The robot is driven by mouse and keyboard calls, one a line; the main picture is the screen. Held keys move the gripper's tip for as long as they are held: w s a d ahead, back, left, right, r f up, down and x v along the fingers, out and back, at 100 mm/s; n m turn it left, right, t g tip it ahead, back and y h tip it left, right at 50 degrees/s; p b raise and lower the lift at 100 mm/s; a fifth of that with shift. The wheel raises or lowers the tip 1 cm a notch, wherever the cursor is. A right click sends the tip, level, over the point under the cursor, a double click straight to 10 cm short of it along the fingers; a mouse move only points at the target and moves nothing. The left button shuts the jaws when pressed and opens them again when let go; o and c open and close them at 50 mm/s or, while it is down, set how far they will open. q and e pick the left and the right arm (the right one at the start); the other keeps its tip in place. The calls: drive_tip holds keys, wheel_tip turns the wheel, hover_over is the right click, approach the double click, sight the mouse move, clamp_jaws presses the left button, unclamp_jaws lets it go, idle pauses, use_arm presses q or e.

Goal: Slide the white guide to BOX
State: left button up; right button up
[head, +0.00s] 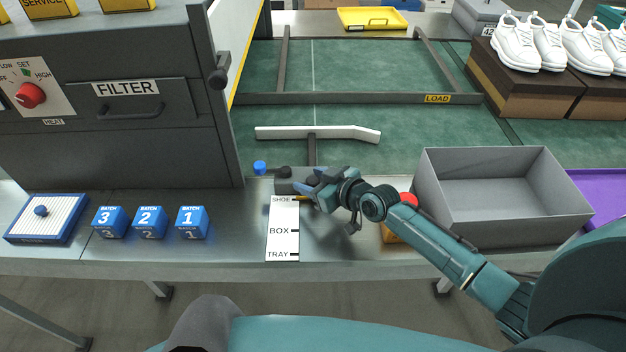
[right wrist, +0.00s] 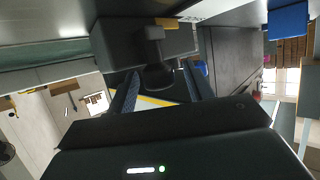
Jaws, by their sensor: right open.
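The white guide (head: 318,132) is a bent white bar lying over the green belt, on a dark stem that runs back to a grey slide block (head: 290,187) at the table edge. A white scale plate (head: 283,232) reads SHOE, BOX and TRAY from far to near. A yellow pointer shows by the SHOE mark. My right gripper (head: 306,188) is at the block, open, its blue fingers by a dark knob. In the right wrist view the fingers (right wrist: 160,92) stand apart on either side of a dark round knob (right wrist: 158,77). Contact cannot be told. My left gripper is out of view.
An open grey box (head: 500,190) stands right of my arm. A red button on a yellow base (head: 398,232) is partly behind my arm. Blue batch blocks (head: 150,222) and a dark FILTER cabinet (head: 120,100) are at left. White shoes (head: 550,45) stand far right.

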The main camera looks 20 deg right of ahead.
drive_tip(key=shift+c, duration=0.5)
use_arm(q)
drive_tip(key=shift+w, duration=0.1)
use_arm(e)
clamp_jaws()
